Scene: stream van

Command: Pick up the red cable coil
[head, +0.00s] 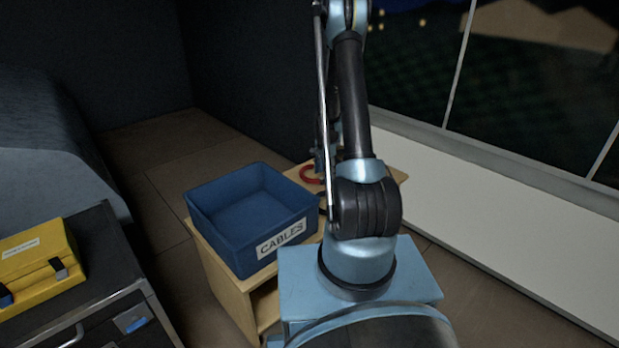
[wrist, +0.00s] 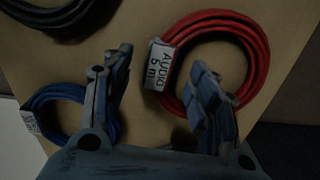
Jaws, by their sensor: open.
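The red cable coil (wrist: 259,48) lies flat on the wooden top in the wrist view, with a white tag (wrist: 160,65) reading "AUDIO 5 m" on its left side. Part of it shows in the head view (head: 309,175), mostly hidden behind my arm. My gripper (wrist: 160,59) is open and empty above the wooden top. Its right finger overlaps the lower left of the red ring in the picture. I cannot tell how high the fingertips are above the coil.
A blue cable coil (wrist: 47,97) lies at the lower left and a black coil (wrist: 60,17) at the upper left in the wrist view. A blue bin (head: 230,231) labelled "CABLES" looks empty on the wooden unit (head: 212,271). A yellow case (head: 38,270) sits on a dark cabinet.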

